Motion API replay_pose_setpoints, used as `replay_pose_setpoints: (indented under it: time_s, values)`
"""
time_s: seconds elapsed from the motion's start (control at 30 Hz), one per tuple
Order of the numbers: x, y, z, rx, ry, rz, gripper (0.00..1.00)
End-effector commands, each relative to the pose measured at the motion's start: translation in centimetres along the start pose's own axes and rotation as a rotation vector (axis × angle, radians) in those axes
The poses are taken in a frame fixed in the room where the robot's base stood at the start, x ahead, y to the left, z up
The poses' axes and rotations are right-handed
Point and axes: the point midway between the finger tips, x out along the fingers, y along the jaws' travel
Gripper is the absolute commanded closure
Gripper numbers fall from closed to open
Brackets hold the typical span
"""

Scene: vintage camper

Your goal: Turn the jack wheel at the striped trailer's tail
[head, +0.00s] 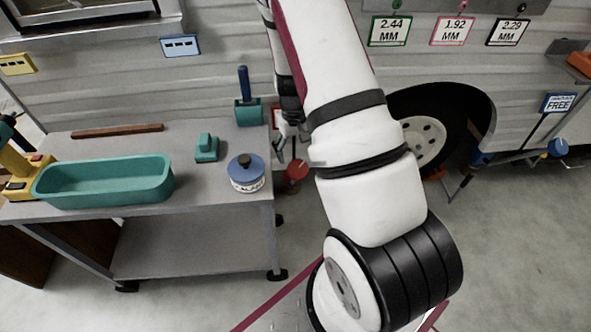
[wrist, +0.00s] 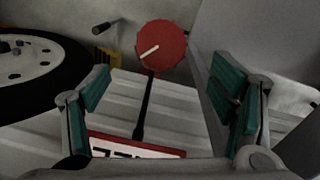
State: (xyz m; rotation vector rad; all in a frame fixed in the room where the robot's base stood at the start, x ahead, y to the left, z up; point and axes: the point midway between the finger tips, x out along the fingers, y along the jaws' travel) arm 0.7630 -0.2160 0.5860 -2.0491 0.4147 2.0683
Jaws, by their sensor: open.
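A red round jack wheel (head: 296,171) with a scalloped rim sits low beside the trailer wall, between the cart and the trailer's tyre. In the wrist view the red wheel (wrist: 163,46) shows a pale pointer line on its face and a dark rod running from it towards a red-framed sign. My gripper (head: 289,148) is near the wheel in the head view, partly hidden by my arm. In the wrist view its teal-padded fingers (wrist: 162,92) are apart with nothing between the pads; the wheel lies beyond them. A blue wheel (head: 558,147) is at the far right.
A grey cart (head: 200,240) stands left of the wheel, holding a teal tray (head: 105,181), a blue-lidded tin (head: 247,173) and a teal block (head: 206,148). The trailer's tyre (head: 425,135) is to the right. Floor in front is partly clear.

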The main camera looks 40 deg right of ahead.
Motion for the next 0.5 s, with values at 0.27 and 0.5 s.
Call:
replay_pose_setpoints:
  time_s: [0.27, 0.5]
  values:
    - [5.8, 0.0, 0.1, 0.002, -0.004, -0.001, 0.22]
    - [8.9, -0.1, 0.0, 0.001, -0.001, -0.001, 0.22]
